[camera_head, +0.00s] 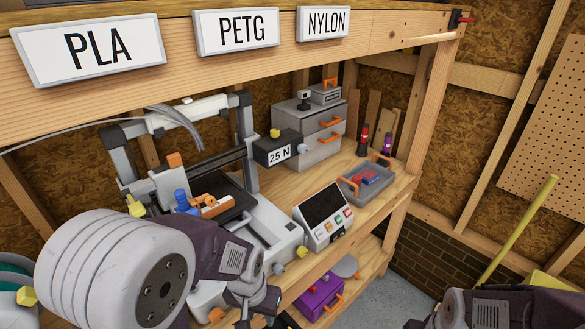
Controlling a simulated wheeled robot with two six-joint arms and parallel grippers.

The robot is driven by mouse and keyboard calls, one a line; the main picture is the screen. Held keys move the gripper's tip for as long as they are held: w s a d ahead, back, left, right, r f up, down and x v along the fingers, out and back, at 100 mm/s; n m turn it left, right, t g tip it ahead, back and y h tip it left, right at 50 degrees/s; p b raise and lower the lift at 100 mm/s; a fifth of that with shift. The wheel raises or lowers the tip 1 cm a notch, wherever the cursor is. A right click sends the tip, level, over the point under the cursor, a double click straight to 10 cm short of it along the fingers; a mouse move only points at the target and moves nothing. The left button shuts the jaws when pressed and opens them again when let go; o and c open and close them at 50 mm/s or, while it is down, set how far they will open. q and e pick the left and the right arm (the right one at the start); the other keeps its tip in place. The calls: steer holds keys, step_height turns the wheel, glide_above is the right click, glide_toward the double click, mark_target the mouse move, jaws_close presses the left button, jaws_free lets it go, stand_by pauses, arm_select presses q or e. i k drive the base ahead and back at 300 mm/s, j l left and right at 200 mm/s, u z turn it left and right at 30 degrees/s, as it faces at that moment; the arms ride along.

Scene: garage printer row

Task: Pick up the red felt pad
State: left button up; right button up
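A grey tray (349,193) stands on the wooden bench right of the control box. Small red and blue pieces lie in it. A red piece (358,179) there may be the red felt pad, but it is too small to tell for sure. My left arm comes in from the lower left, and my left gripper (262,303) is low in the picture, in front of the printer and well short of the tray. Its fingers are hard to make out. Of my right arm only a link shows at the bottom right; its gripper is out of the picture.
A 3D printer (262,222) stands on the bench behind my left arm. A control box (324,217) with a dark screen sits between it and the tray. Grey drawers (318,148) and two small bottles stand behind. A purple case (319,295) is on the lower shelf. A sign beam crosses above.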

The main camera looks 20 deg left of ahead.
mark_target(356, 179)
steer(key=i+l, duration=0.4)
steer(key=i+l+u, duration=0.15)
steer(key=i+l, duration=0.7)
steer(key=l, duration=0.2)
steer(key=i+l+u, duration=0.15)
steer(key=i+l, duration=0.25)
steer(key=l, duration=0.1)
